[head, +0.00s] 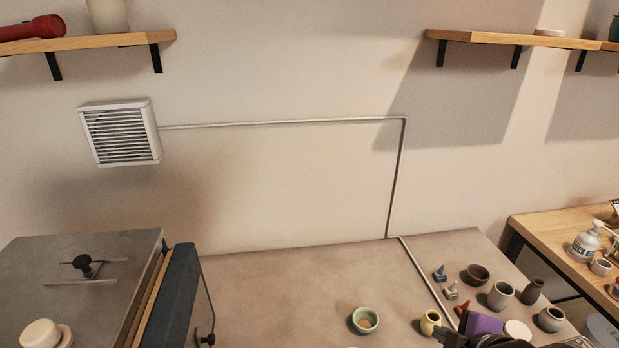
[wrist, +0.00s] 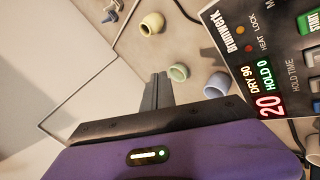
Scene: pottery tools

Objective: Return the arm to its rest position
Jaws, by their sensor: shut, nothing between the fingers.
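My gripper (wrist: 159,80) shows in the wrist view with its grey fingers together and nothing between them. Its purple body fills the bottom of that view. In the head view, a purple and dark part of my arm shows at the bottom right, above the worktop (head: 330,275); the fingertips are not clear there. In the wrist view, a green bowl (wrist: 178,72) and a yellow pot (wrist: 152,23) appear beyond the fingers. I cannot tell how far they are from them. The head view also shows the green bowl (head: 365,320) and yellow pot (head: 430,321).
Several dark pots, such as a bowl (head: 478,274), stand at the worktop's right. A light blue cup (wrist: 217,85) and a control panel (wrist: 268,60) with lit digits show in the wrist view. A grey lidded box (head: 85,255) stands left. The worktop's middle back is clear.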

